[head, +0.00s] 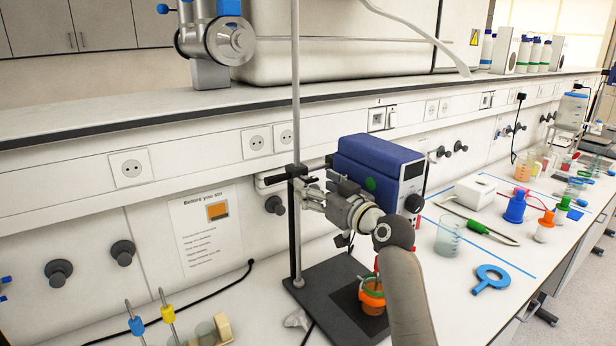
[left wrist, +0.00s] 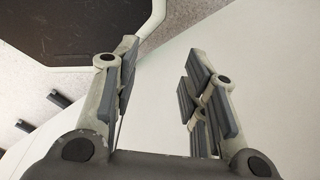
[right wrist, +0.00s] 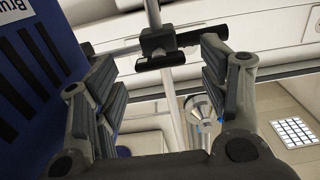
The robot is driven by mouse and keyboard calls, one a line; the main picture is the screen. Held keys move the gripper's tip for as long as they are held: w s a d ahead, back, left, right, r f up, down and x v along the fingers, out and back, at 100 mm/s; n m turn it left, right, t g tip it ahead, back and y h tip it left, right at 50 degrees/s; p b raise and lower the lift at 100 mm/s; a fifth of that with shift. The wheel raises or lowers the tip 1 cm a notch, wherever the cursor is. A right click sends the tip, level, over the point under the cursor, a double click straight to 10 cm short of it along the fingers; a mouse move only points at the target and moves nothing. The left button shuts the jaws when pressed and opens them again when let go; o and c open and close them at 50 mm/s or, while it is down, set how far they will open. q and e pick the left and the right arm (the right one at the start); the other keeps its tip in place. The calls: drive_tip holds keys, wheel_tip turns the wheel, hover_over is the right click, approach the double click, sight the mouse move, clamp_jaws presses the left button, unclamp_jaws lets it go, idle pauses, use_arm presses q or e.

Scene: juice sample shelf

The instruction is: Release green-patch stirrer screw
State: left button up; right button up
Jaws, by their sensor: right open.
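The blue stirrer (head: 378,168) with a green patch (head: 370,184) is mounted on an upright metal rod (head: 296,110). A black clamp (head: 297,171) grips the rod; it also shows in the right wrist view (right wrist: 158,40). I cannot clearly tell the screw apart from the clamp. My right gripper (head: 312,192) is open beside the rod, just below the clamp, in front of the stirrer. In the right wrist view, the clamp and rod lie beyond and between the open fingers (right wrist: 157,62). My left gripper (left wrist: 162,62) is open and empty above a pale surface, outside the head view.
A notice (head: 206,235) hangs on the wall at left.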

sight(311, 183)
drive_tip(key=shift+p+x, duration=0.45)
drive_tip(key=shift+x, duration=1.45)
clamp_jaws()
